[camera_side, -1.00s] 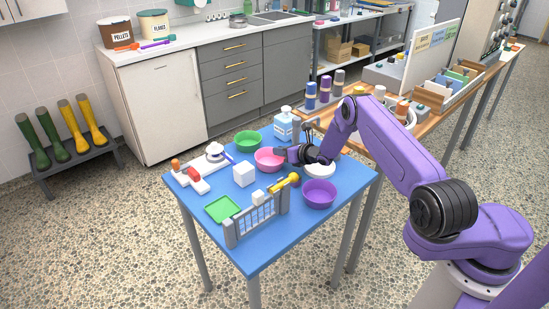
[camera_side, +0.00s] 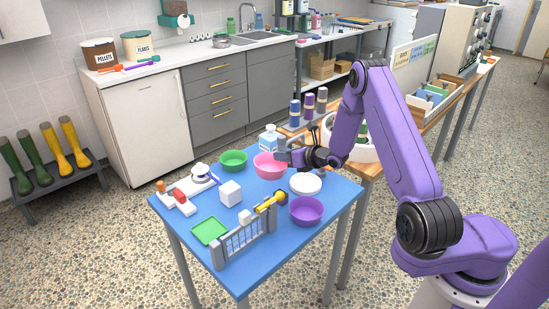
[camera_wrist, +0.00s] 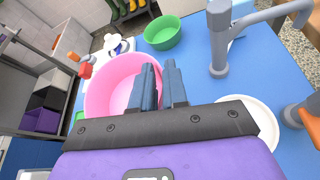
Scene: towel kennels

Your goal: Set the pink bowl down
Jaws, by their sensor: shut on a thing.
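The pink bowl (camera_side: 266,166) is held at its right rim by my gripper (camera_side: 284,156) and appears raised a little above the blue table (camera_side: 190,230). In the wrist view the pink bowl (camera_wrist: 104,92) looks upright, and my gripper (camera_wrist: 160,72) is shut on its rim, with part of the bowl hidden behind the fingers. A white round dish (camera_side: 305,184) lies below my gripper on the table, to the right of the bowl.
A green bowl (camera_side: 233,160) stands to the left and a purple bowl (camera_side: 306,212) near the right edge. A white cube (camera_side: 230,192), a yellow-handled tool (camera_side: 270,201), a grey gate (camera_side: 245,238) and a green tray (camera_side: 209,231) stand nearer the front. A bottle (camera_side: 268,140) stands behind.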

